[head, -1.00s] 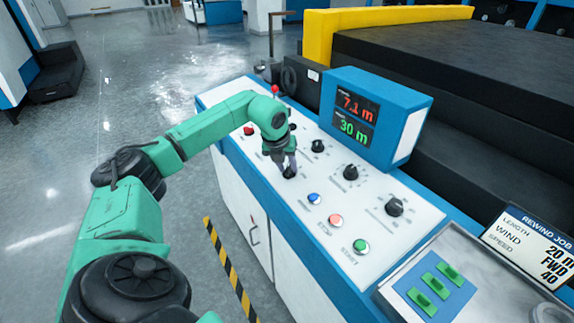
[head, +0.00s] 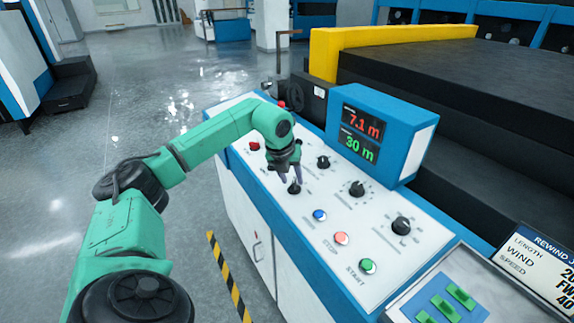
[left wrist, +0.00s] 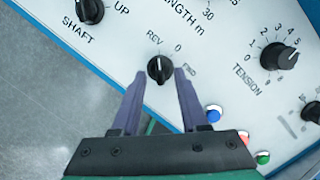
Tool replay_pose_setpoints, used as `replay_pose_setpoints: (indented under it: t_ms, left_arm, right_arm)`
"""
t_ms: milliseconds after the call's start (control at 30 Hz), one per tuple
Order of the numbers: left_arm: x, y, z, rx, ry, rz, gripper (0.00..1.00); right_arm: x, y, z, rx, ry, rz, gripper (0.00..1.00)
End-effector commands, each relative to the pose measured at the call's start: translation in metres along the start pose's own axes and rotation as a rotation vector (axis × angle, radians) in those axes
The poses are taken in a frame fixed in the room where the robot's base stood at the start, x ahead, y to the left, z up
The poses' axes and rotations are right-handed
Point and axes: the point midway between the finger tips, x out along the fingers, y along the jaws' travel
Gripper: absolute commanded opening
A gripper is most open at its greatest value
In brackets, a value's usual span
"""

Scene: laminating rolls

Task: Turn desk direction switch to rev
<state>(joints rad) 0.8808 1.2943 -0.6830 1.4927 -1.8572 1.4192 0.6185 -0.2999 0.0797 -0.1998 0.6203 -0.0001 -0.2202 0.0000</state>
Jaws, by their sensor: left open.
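The direction switch (left wrist: 160,69) is a small black knob on the white desk panel, with REV, 0 and FWD printed around it. Its white mark points up in the left wrist view, roughly toward REV. The switch also shows in the head view (head: 294,189), just below my left gripper (head: 288,180). My left gripper is open, and in the left wrist view its two purple fingertips (left wrist: 159,74) stand on either side of the knob with gaps. My right gripper is not in view.
The shaft knob (left wrist: 89,10) and tension knob (left wrist: 278,57) are near the switch. Blue, red and green buttons (head: 341,238) line the panel's front. A blue display box (head: 403,125) reads 7.1 m and 30 m. A job card (head: 535,265) shows wind FWD.

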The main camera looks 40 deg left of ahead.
Motion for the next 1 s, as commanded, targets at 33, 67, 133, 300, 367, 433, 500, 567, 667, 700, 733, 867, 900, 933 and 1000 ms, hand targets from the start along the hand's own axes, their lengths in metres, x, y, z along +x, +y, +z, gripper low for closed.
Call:
replay_pose_setpoints:
  t_ms: [33, 67, 133, 300, 367, 433, 500, 567, 667, 700, 733, 867, 900, 933, 1000]
  left_arm:
    - [-0.011, 0.000, 0.000, 0.001, -0.007, -0.001, 0.44]
    - [-0.020, 0.000, 0.001, 0.000, -0.007, -0.001, 0.44]
    - [-0.042, 0.000, 0.000, 0.000, -0.007, -0.001, 0.44]
    - [-0.092, 0.000, 0.001, -0.001, -0.006, -0.002, 0.44]
    - [-0.106, -0.001, 0.001, -0.001, -0.005, -0.003, 0.44]
    - [-0.116, 0.000, 0.001, -0.001, -0.004, -0.002, 0.44]
    - [-0.121, 0.000, 0.000, -0.001, -0.003, -0.001, 0.44]
    - [-0.123, 0.000, 0.000, -0.001, -0.002, 0.000, 0.44]
    - [-0.123, 0.000, 0.000, -0.001, -0.002, 0.000, 0.44]
    - [-0.123, 0.000, 0.000, -0.001, -0.002, 0.000, 0.44]
    - [-0.123, 0.000, 0.000, -0.001, -0.002, 0.000, 0.44]
    - [-0.122, 0.000, 0.000, -0.001, -0.002, 0.000, 0.44]
    - [-0.122, 0.000, 0.000, -0.001, -0.002, 0.000, 0.44]
    - [-0.122, 0.000, 0.000, -0.001, -0.002, 0.000, 0.44]
    - [-0.122, 0.000, 0.000, -0.001, -0.002, 0.000, 0.44]
  right_arm:
    - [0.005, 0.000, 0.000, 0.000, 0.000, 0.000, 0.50]
    - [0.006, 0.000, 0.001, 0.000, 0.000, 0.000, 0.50]
    - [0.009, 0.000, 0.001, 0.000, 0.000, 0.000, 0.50]
    - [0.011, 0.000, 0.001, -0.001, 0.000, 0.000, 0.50]
    - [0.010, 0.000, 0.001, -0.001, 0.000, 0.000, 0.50]
    - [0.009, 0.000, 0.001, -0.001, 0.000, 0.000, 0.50]
    - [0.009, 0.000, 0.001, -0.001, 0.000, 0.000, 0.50]
    - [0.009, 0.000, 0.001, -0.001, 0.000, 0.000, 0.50]
    - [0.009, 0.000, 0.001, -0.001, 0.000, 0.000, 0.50]
    - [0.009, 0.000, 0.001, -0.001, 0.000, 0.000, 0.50]
    - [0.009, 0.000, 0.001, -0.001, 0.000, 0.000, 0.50]
    - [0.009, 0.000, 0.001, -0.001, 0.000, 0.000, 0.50]
    - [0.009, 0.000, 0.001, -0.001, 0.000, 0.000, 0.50]
    - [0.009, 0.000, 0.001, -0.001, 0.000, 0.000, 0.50]
    - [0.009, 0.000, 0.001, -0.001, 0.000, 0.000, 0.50]
